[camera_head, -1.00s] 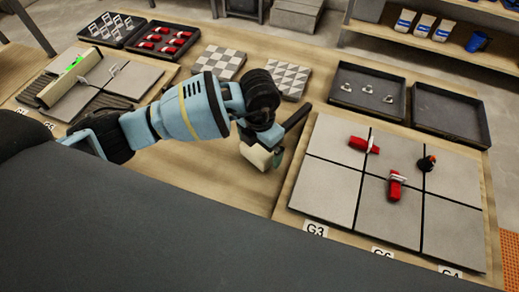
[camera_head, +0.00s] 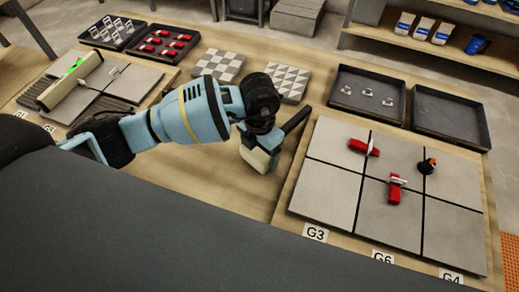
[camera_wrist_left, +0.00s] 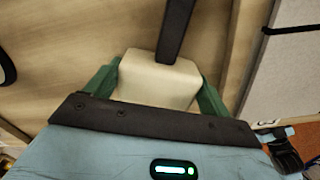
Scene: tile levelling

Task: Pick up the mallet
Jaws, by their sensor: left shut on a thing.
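The mallet has a pale cream head (camera_head: 256,158) and a dark handle (camera_head: 298,121). It is at the wooden table's middle, left of the large tile panel. My left gripper (camera_head: 262,154) is shut on the mallet's head. In the left wrist view, the green fingers of the left gripper (camera_wrist_left: 155,88) press on both sides of the pale mallet head (camera_wrist_left: 157,78), and the dark handle (camera_wrist_left: 175,28) runs away to the top. I cannot tell whether the mallet touches the table.
Right of the mallet lies a grey tile panel (camera_head: 325,190) with red tools and a black-orange piece (camera_head: 427,166). Dark trays (camera_head: 450,112) stand behind it. Two patterned tiles (camera_head: 218,64) lie at the back. Another panel with a long beam (camera_head: 70,80) is at left.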

